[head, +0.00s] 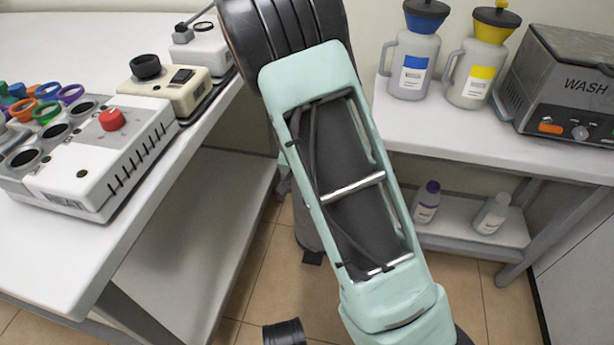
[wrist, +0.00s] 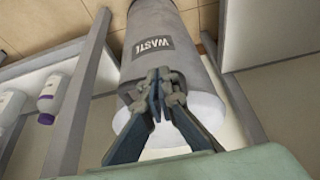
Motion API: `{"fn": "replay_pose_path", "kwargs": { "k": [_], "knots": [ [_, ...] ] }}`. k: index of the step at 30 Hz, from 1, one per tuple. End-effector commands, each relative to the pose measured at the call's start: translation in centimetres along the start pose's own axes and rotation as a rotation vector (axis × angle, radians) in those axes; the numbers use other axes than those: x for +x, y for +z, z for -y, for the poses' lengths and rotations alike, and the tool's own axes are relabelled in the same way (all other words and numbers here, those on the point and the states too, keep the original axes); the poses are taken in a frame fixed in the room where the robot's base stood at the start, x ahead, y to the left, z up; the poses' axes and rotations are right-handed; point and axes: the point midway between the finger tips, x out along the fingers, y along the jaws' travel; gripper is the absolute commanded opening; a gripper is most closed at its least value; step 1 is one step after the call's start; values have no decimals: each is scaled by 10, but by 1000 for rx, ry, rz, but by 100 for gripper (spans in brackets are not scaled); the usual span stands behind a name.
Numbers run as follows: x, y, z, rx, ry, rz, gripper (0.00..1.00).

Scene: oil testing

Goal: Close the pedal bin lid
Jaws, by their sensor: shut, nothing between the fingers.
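The grey pedal bin with a WASTE label (wrist: 152,45) fills the middle of the wrist view. Its pale round end (wrist: 203,108) is nearest the camera. I cannot tell there whether this is the lid or the open mouth. My gripper (wrist: 158,82) is shut and empty, with its fingertips in front of the bin's side below the label. I cannot tell if they touch it. In the head view, only a strip of the bin (head: 307,232) and its dark pedal (head: 312,257) show behind my arm; its top is hidden.
The left bench (head: 150,195) holds a white tester (head: 75,185) with colored rings. The right bench (head: 425,135) holds two jugs and a WASH unit (head: 570,85). Bottles stand on its lower shelf (head: 455,232). Bench legs flank the bin; tiled floor (head: 262,280) is between.

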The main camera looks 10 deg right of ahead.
Motion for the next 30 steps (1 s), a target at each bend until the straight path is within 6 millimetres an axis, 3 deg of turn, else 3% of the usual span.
{"fn": "replay_pose_path", "kwargs": {
  "k": [12, 26, 30],
  "knots": [
    [21, 13, -1, -1, 4, -61, 0],
    [22, 15, -1, -2, 3, -59, 0],
    [14, 7, -1, 0, 1, -62, 0]
  ]
}}
